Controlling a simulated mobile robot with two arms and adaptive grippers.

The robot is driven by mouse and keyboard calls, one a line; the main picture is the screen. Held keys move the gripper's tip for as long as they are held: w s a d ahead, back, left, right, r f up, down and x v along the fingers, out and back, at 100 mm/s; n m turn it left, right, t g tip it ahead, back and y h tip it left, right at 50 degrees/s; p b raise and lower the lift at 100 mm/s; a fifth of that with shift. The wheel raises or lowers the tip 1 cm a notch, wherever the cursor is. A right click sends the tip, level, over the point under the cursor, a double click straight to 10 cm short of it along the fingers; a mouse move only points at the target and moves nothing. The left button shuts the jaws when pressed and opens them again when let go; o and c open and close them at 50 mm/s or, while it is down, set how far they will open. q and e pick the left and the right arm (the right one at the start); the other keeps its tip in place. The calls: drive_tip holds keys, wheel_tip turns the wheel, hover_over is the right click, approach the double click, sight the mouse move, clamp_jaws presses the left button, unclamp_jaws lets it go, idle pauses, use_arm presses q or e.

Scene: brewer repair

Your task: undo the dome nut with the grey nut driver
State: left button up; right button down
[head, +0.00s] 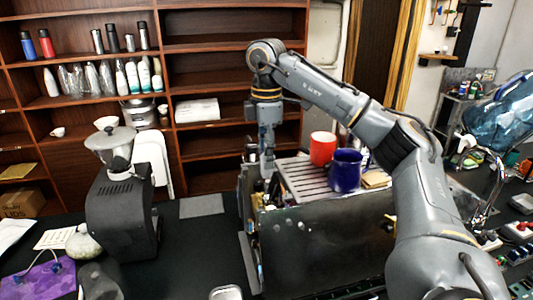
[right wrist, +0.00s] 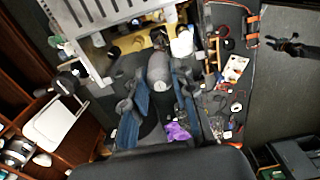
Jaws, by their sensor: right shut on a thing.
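My right gripper (head: 267,165) points down over the open left end of the brewer (head: 320,245), beside its slatted top tray. In the right wrist view my right gripper (right wrist: 157,88) is shut on a grey, rounded handle, which I take to be the grey nut driver (right wrist: 158,68). Its far end reaches into the brewer's opening by brass-coloured and dark parts. The dome nut cannot be made out; whether the driver sits on it is hidden. My left gripper is not in view.
A red mug (head: 322,148) and a blue mug (head: 345,171) stand on the slatted tray (head: 300,183). A coffee grinder (head: 122,205) stands to the left, with a grey mat (head: 201,206) between. A purple cloth (head: 40,281) lies at front left. Shelves stand behind.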

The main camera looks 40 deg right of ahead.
drive_tip(key=shift+f+b, duration=0.55)
drive_tip(key=shift+f, duration=0.3)
idle(0.4)
drive_tip(key=shift+r+n+p, duration=0.1)
drive_tip(key=shift+n+p, duration=0.35)
drive_tip(key=shift+n, duration=0.45)
drive_tip(key=shift+n+p, duration=0.3)
drive_tip(key=shift+n, duration=0.9)
drive_tip(key=n, duration=0.5)
